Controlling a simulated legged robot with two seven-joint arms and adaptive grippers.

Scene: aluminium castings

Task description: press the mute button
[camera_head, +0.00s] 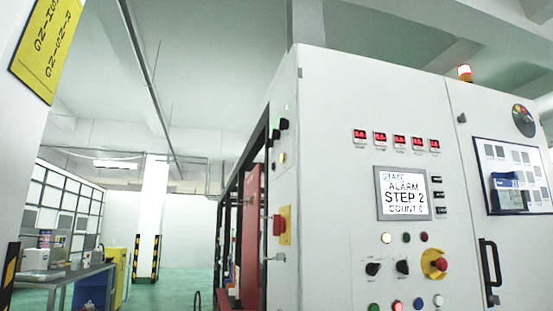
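A white control cabinet (335,200) fills the right half of the head view. Its screen (403,194) reads ALARM, STEP 2 and COUNT 0. A lower row holds a green (373,307), a lit red (398,305), a blue (417,303) and a white (438,300) button. I cannot read which one is the mute button. Neither of my grippers is in view.
A red emergency stop (435,264) and two black rotary knobs (373,268) sit between the rows. A black door handle (490,272) sticks out at right. A red-and-white beacon (464,72) stands on top. A workbench (60,275) is at far left; green floor lies between.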

